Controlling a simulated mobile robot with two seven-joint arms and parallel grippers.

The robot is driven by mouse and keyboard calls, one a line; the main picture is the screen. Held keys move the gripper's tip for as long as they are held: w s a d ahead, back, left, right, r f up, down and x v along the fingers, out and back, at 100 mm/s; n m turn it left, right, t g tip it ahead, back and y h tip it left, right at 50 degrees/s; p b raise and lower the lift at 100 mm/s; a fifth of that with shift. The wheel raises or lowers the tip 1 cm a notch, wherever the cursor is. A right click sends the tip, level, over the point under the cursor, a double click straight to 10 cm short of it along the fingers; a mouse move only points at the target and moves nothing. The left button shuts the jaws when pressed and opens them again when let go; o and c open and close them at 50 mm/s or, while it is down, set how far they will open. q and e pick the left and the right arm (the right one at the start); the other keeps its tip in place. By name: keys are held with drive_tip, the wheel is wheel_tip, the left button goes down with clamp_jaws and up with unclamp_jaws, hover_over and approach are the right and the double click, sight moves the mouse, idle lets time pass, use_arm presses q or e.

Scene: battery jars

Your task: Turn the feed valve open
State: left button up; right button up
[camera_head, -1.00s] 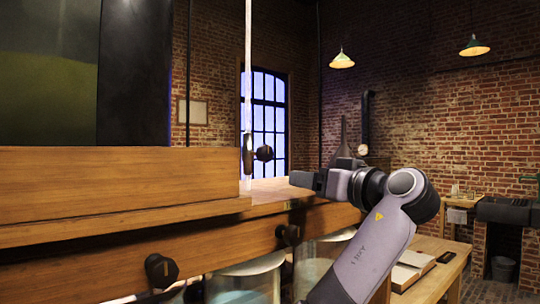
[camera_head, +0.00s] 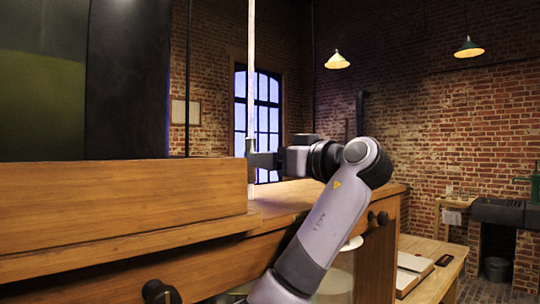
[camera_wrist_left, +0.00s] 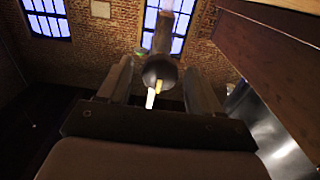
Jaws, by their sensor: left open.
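The feed valve's dark round knob (camera_wrist_left: 159,70) shows in the left wrist view, with a pale yellow-white mark below its middle. It sits between the two fingers of my left gripper (camera_wrist_left: 158,88), which is open with a gap on each side of the knob. In the head view my left gripper (camera_head: 258,160) is level with the valve on the upright pale pipe (camera_head: 251,70), and it hides the knob. My right gripper is in neither view.
A wooden bench (camera_head: 285,197) with a raised wooden ledge (camera_head: 120,200) lies left of my arm. A dark tall panel (camera_head: 125,80) stands on the ledge. Another black knob (camera_head: 160,291) is on the bench front. A side table with an open book (camera_head: 412,266) is at right.

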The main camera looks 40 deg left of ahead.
use_arm(q)
drive_tip(key=shift+a, duration=0.7)
drive_tip(key=c, duration=1)
